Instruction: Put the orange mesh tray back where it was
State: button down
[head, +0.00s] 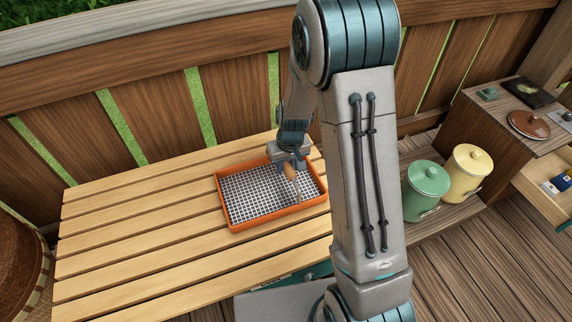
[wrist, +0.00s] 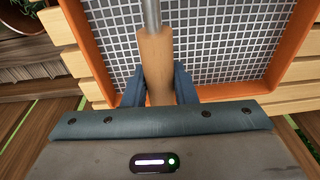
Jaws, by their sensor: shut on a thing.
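The orange mesh tray (head: 277,215) lies flat on the slatted wooden table, with a grey mesh floor inside its orange rim. In the wrist view its orange wall (wrist: 82,42) frames the mesh below my gripper. My gripper (head: 288,163) is over the back part of the tray. It is shut on the wooden handle (wrist: 155,55) of a tool, whose metal shaft (wrist: 151,14) points away from the fingers over the mesh. In the head view the tool (head: 291,174) slants down toward the mesh; whether it touches cannot be told.
The table (head: 130,230) is bare to the left of the tray. A green canister (head: 425,188) and a yellow canister (head: 467,172) stand on a low shelf at right, beside a cabinet with an open drawer (head: 545,183). A wooden fence runs behind. A basket (head: 20,262) stands at left.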

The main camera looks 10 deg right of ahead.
jog(key=c, duration=1.2)
grip_release()
jog(key=shift+o, duration=0.2)
notch_tip(320, 180, up, 12)
jog(key=s+p, duration=0.2)
jog(key=s+d+r, duration=0.1)
jog(key=s+r, duration=0.2)
jog(key=s, duration=0.3)
jog(key=s+d+r+m, duration=0.1)
jog(key=s+d+r, duration=0.1)
jog(key=s, duration=0.4)
jog(key=s+d+r+m, duration=0.1)
jog(key=s+r, duration=0.3)
jog(key=s, duration=0.3)
jog(key=shift+d+r+t+h, duration=0.25)
jog(key=shift+r+t+h, duration=0.05)
jog(key=shift+r, duration=0.05)
